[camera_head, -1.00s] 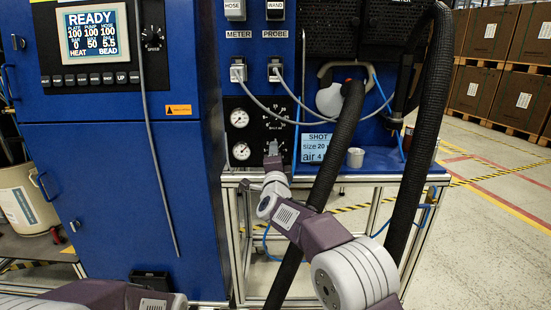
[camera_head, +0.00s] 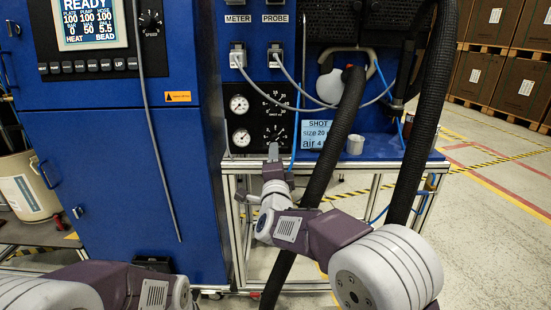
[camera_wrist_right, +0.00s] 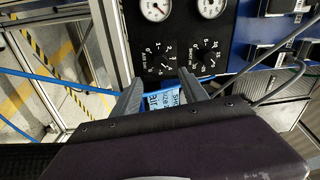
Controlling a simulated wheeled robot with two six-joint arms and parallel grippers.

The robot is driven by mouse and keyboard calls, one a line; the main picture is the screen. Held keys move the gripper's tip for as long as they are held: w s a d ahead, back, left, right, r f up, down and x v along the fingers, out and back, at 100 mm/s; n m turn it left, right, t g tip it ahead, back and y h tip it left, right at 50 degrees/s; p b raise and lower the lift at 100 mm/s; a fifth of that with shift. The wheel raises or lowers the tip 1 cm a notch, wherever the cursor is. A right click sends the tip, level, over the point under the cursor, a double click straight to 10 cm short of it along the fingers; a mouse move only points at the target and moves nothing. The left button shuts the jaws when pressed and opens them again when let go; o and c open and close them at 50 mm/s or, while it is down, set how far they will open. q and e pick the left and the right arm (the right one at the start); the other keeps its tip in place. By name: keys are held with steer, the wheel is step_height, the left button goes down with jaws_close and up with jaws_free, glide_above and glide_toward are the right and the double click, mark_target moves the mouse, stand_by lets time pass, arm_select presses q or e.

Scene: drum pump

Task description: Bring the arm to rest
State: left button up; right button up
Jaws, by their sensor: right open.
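My right gripper (camera_head: 273,153) is in front of the lower part of the black gauge panel (camera_head: 262,128), just below its lower dial knob (camera_head: 276,134) in the head view. In the right wrist view the gripper (camera_wrist_right: 162,88) has its two fingers apart with nothing held between them. Two knobs (camera_wrist_right: 163,58) and two round gauges (camera_wrist_right: 156,9) lie beyond the fingertips, apart from them.
A thick black hose (camera_head: 333,140) hangs close to the right of my right gripper. A metal cup (camera_head: 355,144) stands on the blue bench top (camera_head: 385,150). Grey cables (camera_head: 300,92) loop from the sockets. A blue cabinet (camera_head: 150,190) stands left.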

steer(key=d+r+m+h, duration=0.2)
steer(key=d+h, duration=0.1)
steer(key=d, duration=1)
steer(key=s+d+f+n+g+y, duration=0.1)
steer(key=s+d+f+n+g, duration=0.15)
steer(key=f, duration=0.25)
steer(key=s+d+f+n+g+y, duration=0.1)
steer(key=s+d+f+n+g, duration=0.15)
steer(key=f, duration=0.25)
steer(key=s+f+n+g+y, duration=0.1)
steer(key=s+f+n+g, duration=0.5)
steer(key=s+f, duration=0.6)
steer(key=s+f+n+g, duration=0.55)
steer(key=s+f, duration=0.35)
steer(key=s, duration=0.6)
step_height(320, 180, up, 37)
steer(key=s+n+g+p, duration=0.1)
steer(key=p, duration=3.7)
steer(key=shift+s+a+r, duration=0.15)
steer(key=shift+s+r, duration=0.05)
steer(key=shift+s, duration=0.1)
steer(key=shift+n, duration=0.25)
